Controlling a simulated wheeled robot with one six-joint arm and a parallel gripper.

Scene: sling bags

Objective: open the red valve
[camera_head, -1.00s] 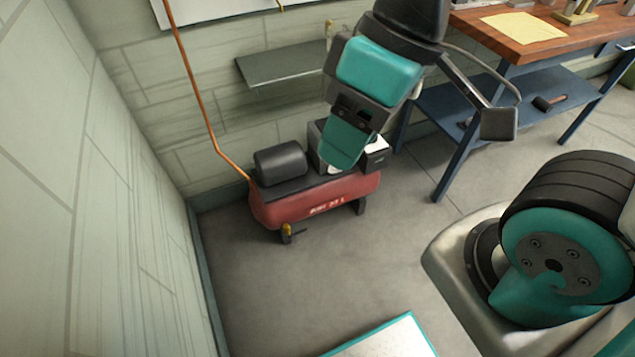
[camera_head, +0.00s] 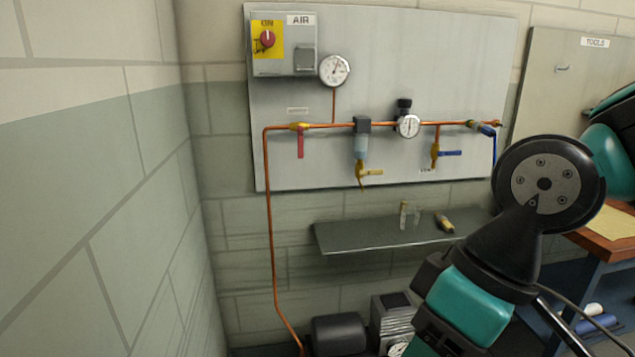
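The red valve (camera_head: 300,143) is on the copper pipe at the left part of the grey wall panel. Its brass body sits on the horizontal pipe run, and its red lever hangs straight down, across the pipe's direction. A small label, too small to read, is just above it. My arm is at the right of the picture, clear of the valve. My gripper's fingers do not show in this view.
A switch box (camera_head: 284,44) with a red knob on yellow, a gauge (camera_head: 335,69), a filter (camera_head: 361,140), a regulator (camera_head: 408,122) and a blue-handled valve (camera_head: 443,153) share the panel. A shelf (camera_head: 390,234) juts out below. A side wall stands left.

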